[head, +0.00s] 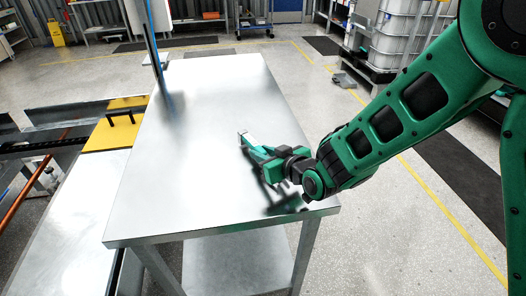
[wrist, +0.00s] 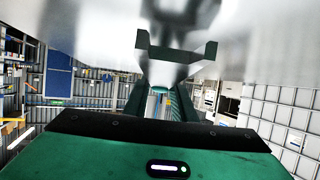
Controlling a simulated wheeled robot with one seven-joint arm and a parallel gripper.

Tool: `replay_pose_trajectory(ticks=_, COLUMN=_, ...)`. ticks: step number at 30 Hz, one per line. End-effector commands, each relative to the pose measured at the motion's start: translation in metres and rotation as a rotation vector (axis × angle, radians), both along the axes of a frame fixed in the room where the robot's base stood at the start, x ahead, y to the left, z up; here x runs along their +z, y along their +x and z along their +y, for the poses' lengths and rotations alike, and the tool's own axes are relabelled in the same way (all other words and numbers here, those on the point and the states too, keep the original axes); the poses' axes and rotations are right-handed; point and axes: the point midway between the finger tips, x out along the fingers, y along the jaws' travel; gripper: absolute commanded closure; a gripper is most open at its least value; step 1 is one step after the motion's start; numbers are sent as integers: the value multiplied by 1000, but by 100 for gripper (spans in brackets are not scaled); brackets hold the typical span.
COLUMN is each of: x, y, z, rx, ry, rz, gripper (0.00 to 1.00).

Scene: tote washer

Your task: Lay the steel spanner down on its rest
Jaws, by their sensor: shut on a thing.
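My gripper (head: 247,146) is low over the front right part of the bare steel table (head: 190,130), its fingers pointing to the back left. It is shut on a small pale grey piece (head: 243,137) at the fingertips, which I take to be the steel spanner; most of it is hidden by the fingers. A dark blurred reflection of the gripper shows in the tabletop below it. I cannot tell whether the piece touches the table. In the wrist view my green gripper (wrist: 160,95) shows, but the spanner cannot be made out. I cannot pick out a spanner rest in either view.
A thin upright post (head: 154,45) stands at the table's back left. A yellow-topped bench (head: 115,135) with a black handle adjoins the left side. White caged tanks (head: 395,35) stand at the back right. The tabletop's middle is clear.

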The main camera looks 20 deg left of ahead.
Motion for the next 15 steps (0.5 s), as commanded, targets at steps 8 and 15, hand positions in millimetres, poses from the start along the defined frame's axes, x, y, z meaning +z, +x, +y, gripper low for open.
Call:
replay_pose_trajectory(ticks=8, x=0, y=0, z=0, rx=0, ry=1, rz=-1, gripper=100)
replay_pose_trajectory(ticks=15, x=-3, y=0, z=0, rx=0, ry=1, rz=-1, gripper=100)
